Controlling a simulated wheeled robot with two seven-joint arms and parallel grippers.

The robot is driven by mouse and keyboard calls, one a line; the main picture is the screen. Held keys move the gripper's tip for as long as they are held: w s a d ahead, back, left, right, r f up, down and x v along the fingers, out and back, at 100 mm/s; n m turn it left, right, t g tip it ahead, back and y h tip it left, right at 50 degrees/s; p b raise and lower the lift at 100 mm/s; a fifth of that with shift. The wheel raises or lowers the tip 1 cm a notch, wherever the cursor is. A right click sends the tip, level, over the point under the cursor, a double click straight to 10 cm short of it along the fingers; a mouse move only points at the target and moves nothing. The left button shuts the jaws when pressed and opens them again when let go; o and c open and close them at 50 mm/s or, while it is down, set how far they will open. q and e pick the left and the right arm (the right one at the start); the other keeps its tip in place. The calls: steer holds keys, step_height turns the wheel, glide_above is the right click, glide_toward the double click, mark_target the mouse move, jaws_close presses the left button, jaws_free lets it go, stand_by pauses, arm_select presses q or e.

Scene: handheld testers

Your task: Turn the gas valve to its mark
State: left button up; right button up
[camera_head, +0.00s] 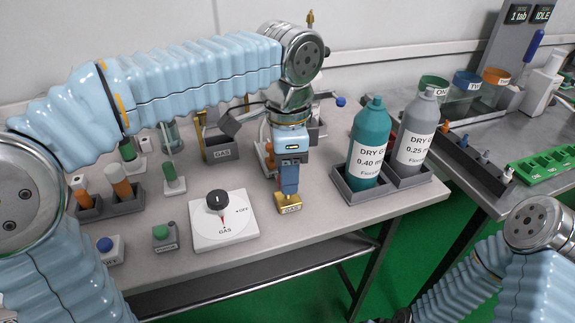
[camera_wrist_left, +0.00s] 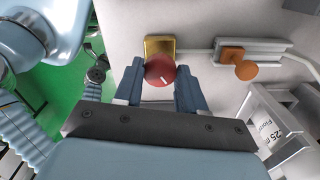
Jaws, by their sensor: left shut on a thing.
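My left gripper (camera_head: 289,190) points down over a small brass block (camera_head: 289,206) labelled GAS near the table's front edge. In the left wrist view, a round red knob (camera_wrist_left: 160,70) with a white line sits at the brass block (camera_wrist_left: 158,46). The fingers of the left gripper (camera_wrist_left: 160,88) are on either side of the knob, shut on it. In the head view the fingers hide the knob. A white plate (camera_head: 238,232) labelled GAS and OFF carries a black knob (camera_head: 217,200) with a red pointer, left of the gripper. My right gripper is out of view.
Teal (camera_head: 366,140) and grey (camera_head: 415,130) bottles stand in trays to the right. A green button box (camera_head: 165,237) and a blue button box (camera_head: 107,248) sit at the front left. A grey GAS holder (camera_head: 221,150) stands behind the gripper.

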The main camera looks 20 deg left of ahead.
arm_select(q)
steer(key=m, duration=1.2)
steer(key=shift+m, duration=2.2)
